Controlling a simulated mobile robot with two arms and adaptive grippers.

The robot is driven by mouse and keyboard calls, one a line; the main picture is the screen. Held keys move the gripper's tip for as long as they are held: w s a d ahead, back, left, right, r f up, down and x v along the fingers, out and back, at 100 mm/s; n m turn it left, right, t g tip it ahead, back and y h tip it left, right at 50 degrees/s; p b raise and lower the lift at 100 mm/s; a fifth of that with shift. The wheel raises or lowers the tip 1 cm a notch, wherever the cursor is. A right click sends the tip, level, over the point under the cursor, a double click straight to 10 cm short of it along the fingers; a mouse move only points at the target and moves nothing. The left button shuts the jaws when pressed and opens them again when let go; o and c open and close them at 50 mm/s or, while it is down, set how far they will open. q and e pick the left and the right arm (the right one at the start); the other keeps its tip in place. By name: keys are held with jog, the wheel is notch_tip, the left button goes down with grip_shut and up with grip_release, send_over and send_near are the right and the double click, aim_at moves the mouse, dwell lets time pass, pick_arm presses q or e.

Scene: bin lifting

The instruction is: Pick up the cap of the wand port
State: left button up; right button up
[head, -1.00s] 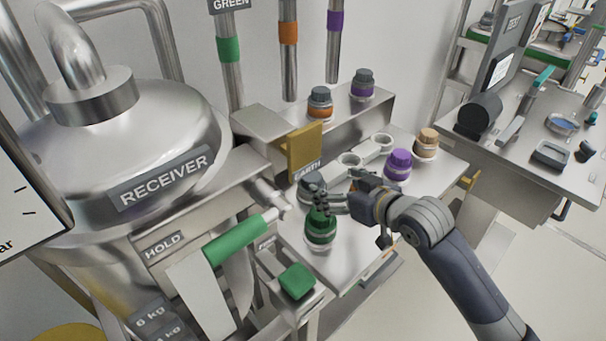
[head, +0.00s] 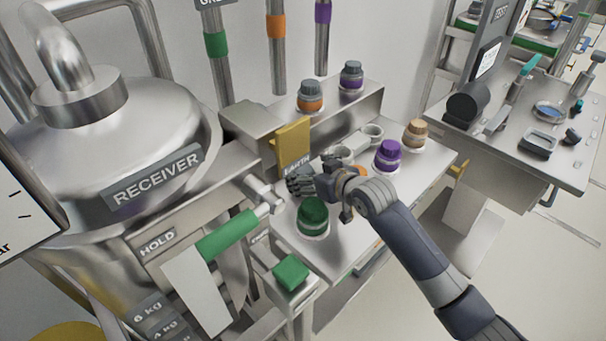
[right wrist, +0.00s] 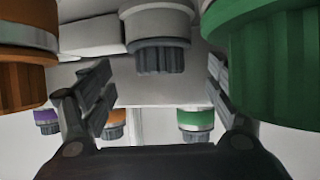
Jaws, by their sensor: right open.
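A dark grey ribbed cap on a pale port collar shows in the right wrist view (right wrist: 160,57), where the picture is upside down; I take it for the wand port cap. My right gripper (right wrist: 157,85) is open, and the grey cap lies ahead between its two fingers, apart from both. The green cap (head: 314,215) stands just in front of the gripper. My left gripper is not in view.
An orange cap (right wrist: 20,75) and the green cap (right wrist: 270,60) flank the gripper closely in the wrist view. Purple (head: 388,153) and tan (head: 416,133) jars stand to the right. A yellow plate (head: 293,147) stands behind. The green-handled lever (head: 227,235) is at left.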

jog(key=shift+w+a+f, duration=0.3)
jog(key=shift+w+a, duration=0.05)
jog(key=shift+w, duration=0.15)
jog(key=c, duration=1.3)
jog(key=shift+c, duration=0.2)
notch_tip(320, 180, up, 10)
notch_tip(320, 180, up, 7)
jog(key=p, duration=0.7)
send_over(306, 171)
jog(key=shift+s+f, duration=0.1)
jog(key=shift+f, duration=0.1)
